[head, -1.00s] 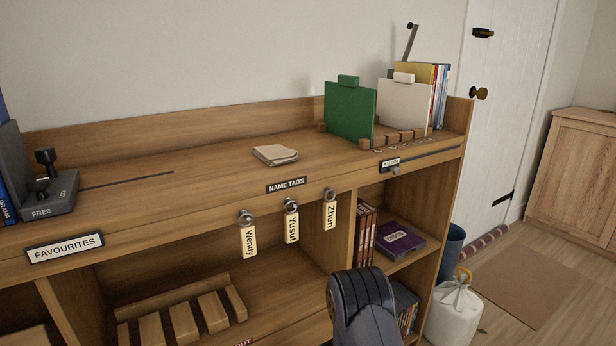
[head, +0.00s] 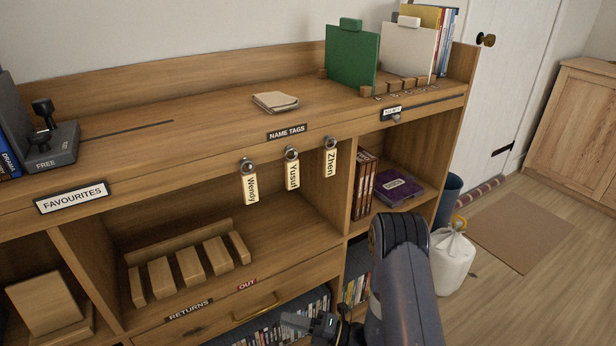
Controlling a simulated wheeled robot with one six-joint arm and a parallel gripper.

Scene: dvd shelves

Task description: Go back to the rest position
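My arm rises from the bottom edge in the head view, right of centre, in front of the shelf unit. Part of my gripper (head: 318,324) shows at the bottom edge, left of the arm link, in front of the lower row of cases. The rest of it is cut off by the frame, so I cannot see whether it is open or holds anything.
The wooden shelf unit (head: 215,118) fills the view. Name tags Wendy (head: 250,187), Yusuf (head: 292,174) and Zhen (head: 330,163) hang from knobs. A drawer with a brass handle (head: 256,308) sits low. A white bag (head: 452,262) stands right; floor beyond is open.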

